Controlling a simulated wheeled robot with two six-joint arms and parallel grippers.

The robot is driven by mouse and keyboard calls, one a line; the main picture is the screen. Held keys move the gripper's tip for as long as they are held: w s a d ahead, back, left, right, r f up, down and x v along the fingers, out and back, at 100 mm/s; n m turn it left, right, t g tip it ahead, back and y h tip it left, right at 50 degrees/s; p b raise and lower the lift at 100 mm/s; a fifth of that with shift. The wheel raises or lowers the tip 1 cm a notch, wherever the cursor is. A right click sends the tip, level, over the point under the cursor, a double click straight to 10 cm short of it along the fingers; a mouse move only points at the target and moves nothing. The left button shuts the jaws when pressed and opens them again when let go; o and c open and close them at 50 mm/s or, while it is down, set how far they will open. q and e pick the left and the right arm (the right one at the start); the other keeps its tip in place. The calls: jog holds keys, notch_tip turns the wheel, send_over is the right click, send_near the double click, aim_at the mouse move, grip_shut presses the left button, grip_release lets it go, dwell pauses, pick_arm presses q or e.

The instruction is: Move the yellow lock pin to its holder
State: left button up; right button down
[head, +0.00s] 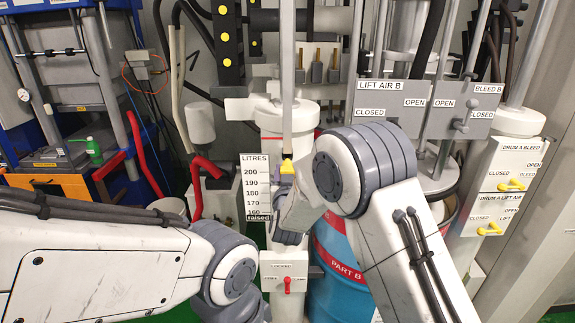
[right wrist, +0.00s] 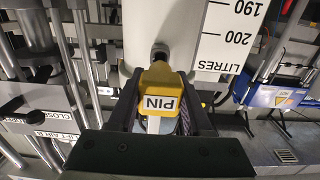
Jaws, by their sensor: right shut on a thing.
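The yellow lock pin (head: 287,166) shows in the head view in front of the white column, just right of the litres scale. In the right wrist view the pin (right wrist: 158,78) is a yellow block labelled PIN, between the two dark fingers of my right gripper (right wrist: 161,108). The gripper is shut on it. The pin's far end points at a dark round opening (right wrist: 160,50) in the pale column; I cannot tell whether it is inserted. My left forearm shows in the head view, but its gripper does not. I cannot identify the pin's holder.
The litres scale (head: 256,187) stands close left of the pin. A red lever (head: 287,284) sits on a white box below. The LIFT AIR B panel (head: 393,101) and the blue and red drum (head: 335,262) are to the right, near my right arm.

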jog(key=shift+s, duration=0.35)
jog(key=shift+s+b, duration=0.7)
jog(key=shift+s, duration=1.2)
